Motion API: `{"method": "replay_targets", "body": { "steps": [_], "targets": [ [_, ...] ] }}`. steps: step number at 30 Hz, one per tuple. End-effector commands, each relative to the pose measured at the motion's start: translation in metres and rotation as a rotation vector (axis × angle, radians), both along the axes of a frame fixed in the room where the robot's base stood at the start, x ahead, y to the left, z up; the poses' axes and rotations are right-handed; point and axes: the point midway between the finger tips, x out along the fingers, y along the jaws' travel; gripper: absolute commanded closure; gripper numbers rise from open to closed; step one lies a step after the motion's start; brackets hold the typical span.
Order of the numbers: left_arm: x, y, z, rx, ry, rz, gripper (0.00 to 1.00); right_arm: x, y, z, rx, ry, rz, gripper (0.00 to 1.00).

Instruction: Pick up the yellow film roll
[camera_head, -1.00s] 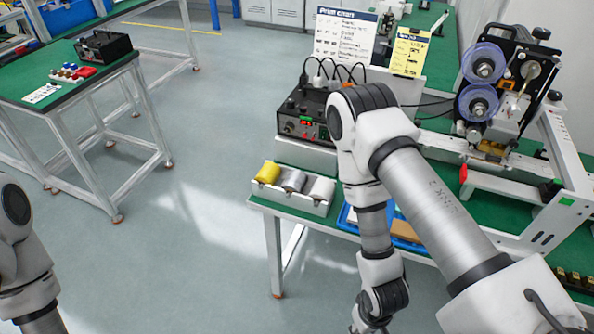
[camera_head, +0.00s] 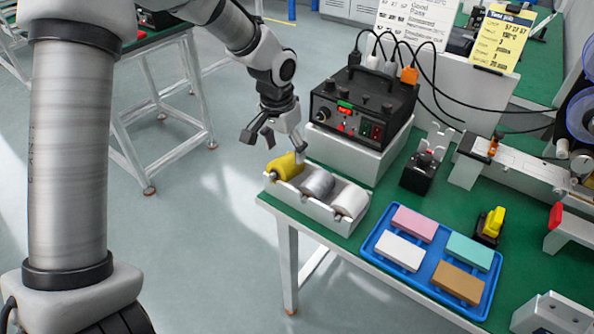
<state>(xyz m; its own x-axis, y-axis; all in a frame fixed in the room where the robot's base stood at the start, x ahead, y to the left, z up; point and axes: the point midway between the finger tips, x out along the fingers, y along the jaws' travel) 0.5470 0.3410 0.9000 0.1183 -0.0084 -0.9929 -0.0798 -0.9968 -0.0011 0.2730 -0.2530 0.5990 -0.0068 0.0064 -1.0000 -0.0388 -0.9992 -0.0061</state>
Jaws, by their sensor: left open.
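The yellow film roll (camera_head: 284,167) lies in the left end slot of a white holder (camera_head: 317,214) on the near left corner of the green table. A grey roll (camera_head: 318,184) and a white roll (camera_head: 350,200) lie beside it in the same holder. My left gripper (camera_head: 273,146) is open and empty, pointing down just above the yellow roll. Its right finger comes down close to the roll's right end; I cannot tell whether it touches. My right gripper is out of view.
A black control box (camera_head: 362,112) with cables stands on a white base just behind the holder. A blue tray (camera_head: 377,246) with pink, white, teal and brown blocks lies to the right. Open floor lies left of the table.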

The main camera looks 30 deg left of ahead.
Motion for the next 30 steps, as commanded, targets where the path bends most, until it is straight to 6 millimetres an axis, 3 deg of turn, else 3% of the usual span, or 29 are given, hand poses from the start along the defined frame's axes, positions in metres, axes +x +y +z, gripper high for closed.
{"method": "replay_targets", "body": {
  "steps": [12, 20, 21, 25, 30],
  "targets": [
    [0.007, -0.002, -0.066, -0.001, 0.008, 0.001, 0.25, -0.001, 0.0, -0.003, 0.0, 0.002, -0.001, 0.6],
    [0.008, -0.002, -0.073, -0.003, 0.006, 0.001, 0.25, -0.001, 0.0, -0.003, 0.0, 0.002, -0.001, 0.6],
    [0.008, -0.002, -0.073, -0.003, 0.006, 0.001, 0.32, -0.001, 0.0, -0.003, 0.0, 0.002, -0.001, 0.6],
    [0.008, -0.002, -0.073, -0.003, 0.007, 0.002, 0.78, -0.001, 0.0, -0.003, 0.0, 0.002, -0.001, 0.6],
    [0.008, -0.002, -0.074, -0.003, 0.007, 0.003, 0.83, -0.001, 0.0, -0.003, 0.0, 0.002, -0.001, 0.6]
  ]
}}
